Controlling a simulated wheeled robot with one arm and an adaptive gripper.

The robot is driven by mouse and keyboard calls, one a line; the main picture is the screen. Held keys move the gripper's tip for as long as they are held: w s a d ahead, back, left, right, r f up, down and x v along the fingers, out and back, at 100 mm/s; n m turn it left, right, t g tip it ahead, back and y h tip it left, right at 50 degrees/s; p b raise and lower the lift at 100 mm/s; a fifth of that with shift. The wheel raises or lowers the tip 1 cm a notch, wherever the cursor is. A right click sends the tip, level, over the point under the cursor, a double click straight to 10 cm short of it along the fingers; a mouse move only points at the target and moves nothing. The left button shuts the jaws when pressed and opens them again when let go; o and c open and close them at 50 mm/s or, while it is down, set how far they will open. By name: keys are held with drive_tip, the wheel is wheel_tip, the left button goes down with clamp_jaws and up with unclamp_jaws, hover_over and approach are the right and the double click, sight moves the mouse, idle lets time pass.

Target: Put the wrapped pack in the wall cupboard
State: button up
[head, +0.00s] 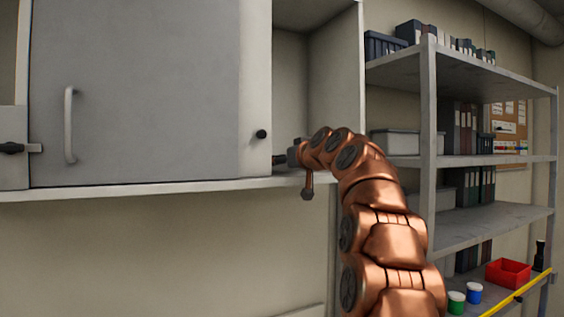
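The wall cupboard (140,188) fills the left and middle of the head view. A grey door panel (150,90) with a pale bar handle covers its left part, and its right part stands open. My gripper (279,159) is at the lower left of this opening, just above the bottom board and close to the door panel's right edge. The arm bends over to the left to reach there. The gripper shows only small and partly hidden, so its fingers cannot be made out. I cannot see the wrapped pack in this view.
Right of the cupboard stands a metal shelf rack (429,120) with binders and boxes. A red bin (508,272) sits low on it. The upper part of the visible opening looks empty.

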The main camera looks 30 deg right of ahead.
drive_tip(key=shift+w+f, duration=0.2)
drive_tip(key=shift+w, duration=0.1)
drive_tip(key=shift+s+f, duration=0.1)
drive_tip(key=shift+f, duration=0.1)
drive_tip(key=o, duration=1.2)
drive_tip(key=shift+c, duration=0.2)
drive_tip(key=shift+r, duration=0.1)
drive_tip(key=shift+s+r, duration=0.1)
drive_tip(key=shift+r, duration=0.1)
drive_tip(key=s+r+b, duration=0.1)
drive_tip(key=s+b, duration=0.3)
drive_tip(key=s, duration=0.7)
drive_tip(key=shift+s+a+r, duration=0.3)
drive_tip(key=shift+a+r, duration=0.05)
drive_tip(key=shift+a, duration=0.1)
